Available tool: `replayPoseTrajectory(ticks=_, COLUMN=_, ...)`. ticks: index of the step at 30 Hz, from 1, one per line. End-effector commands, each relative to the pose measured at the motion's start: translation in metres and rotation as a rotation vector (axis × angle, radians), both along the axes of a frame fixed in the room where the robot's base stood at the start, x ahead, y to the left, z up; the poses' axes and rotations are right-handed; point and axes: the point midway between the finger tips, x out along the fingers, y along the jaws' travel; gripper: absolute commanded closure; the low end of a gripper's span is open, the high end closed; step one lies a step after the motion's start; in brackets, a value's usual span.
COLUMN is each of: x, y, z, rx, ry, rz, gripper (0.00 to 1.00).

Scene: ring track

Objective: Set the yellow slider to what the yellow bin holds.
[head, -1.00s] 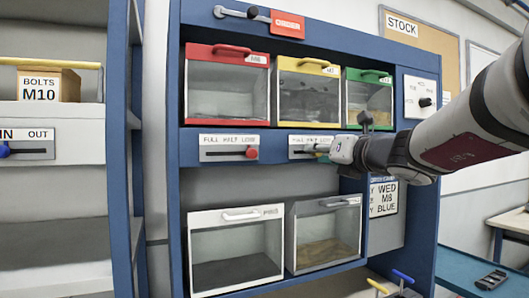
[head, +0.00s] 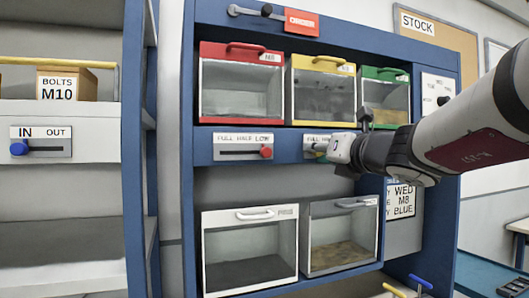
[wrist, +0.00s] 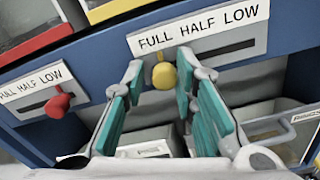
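The yellow slider (wrist: 164,75) is a round yellow knob on a white plate marked FULL HALF LOW (wrist: 215,38). It sits at the left end of its slot, below FULL. My gripper (wrist: 162,68) is open, with its teal fingers on either side of the knob; the right finger is closer to it. In the head view my gripper (head: 328,150) hides most of that plate. The yellow bin (head: 325,62) is above, with a clear front. Greyish contents show inside, seemingly near mid-height, but the exact level is unclear.
A red slider (head: 266,152) is on the plate to the left, at its LOW end. A red bin (head: 241,60) and a green bin (head: 385,74) flank the yellow bin. Two lower bins, one white (head: 250,216) and one grey (head: 343,204), are below the sliders.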

Motion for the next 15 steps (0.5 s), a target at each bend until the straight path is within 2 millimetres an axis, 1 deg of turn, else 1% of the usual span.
replayPoseTrajectory(ticks=10, x=-0.001, y=-0.001, z=0.000, rx=-0.001, ry=-0.001, rz=-0.002, gripper=0.62)
replayPoseTrajectory(ticks=13, x=-0.006, y=-0.003, z=0.001, rx=-0.003, ry=-0.001, rz=-0.003, gripper=0.62)
replayPoseTrajectory(ticks=15, x=-0.015, y=-0.005, z=0.001, rx=-0.002, ry=-0.002, rz=-0.003, gripper=0.62)
